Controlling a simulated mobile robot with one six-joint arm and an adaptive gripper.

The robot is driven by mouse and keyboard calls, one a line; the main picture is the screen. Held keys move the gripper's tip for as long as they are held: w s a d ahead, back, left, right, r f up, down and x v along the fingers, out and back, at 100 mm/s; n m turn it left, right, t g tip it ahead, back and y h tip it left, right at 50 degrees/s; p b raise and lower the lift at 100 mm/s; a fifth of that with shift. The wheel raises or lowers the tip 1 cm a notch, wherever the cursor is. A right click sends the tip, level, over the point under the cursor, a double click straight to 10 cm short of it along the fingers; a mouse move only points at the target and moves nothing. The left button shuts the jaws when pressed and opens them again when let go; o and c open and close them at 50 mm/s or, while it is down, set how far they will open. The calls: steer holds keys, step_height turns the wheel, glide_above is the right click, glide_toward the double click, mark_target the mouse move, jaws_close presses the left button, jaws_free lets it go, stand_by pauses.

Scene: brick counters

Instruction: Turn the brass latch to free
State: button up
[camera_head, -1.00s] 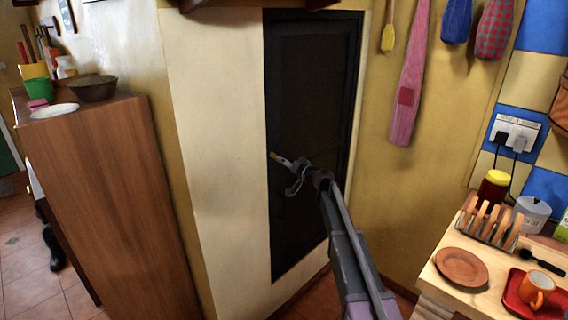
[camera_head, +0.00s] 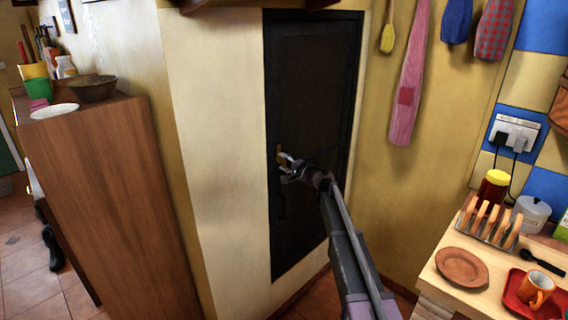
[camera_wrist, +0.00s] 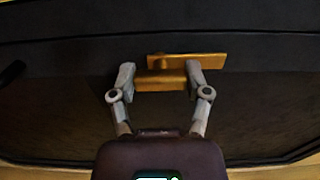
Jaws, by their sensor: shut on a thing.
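The brass latch (camera_head: 280,152) is on the left side of a dark door (camera_head: 312,80). In the wrist view the latch shows as a flat brass bar (camera_wrist: 205,61) with a round pivot near its left end and a brass grip piece in front of it. The bar lies about parallel to the door's nearby edge, upright in the head view. My gripper (camera_wrist: 160,81) is shut on the grip piece, one finger at each end. In the head view my gripper (camera_head: 284,163) partly hides the latch.
A dark door handle (camera_head: 279,206) sits below the latch. A wooden cabinet (camera_head: 105,190) stands at the left. A counter (camera_head: 437,281) with a plate, toast rack and mug is at the lower right. A pink paddle-shaped thing (camera_head: 408,75) hangs right of the door.

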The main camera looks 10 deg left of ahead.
stand_by(0.5)
steer(key=o, duration=1.2)
steer(key=shift+c, duration=0.2)
steer(key=shift+d, duration=0.1)
steer(key=v, duration=1.2)
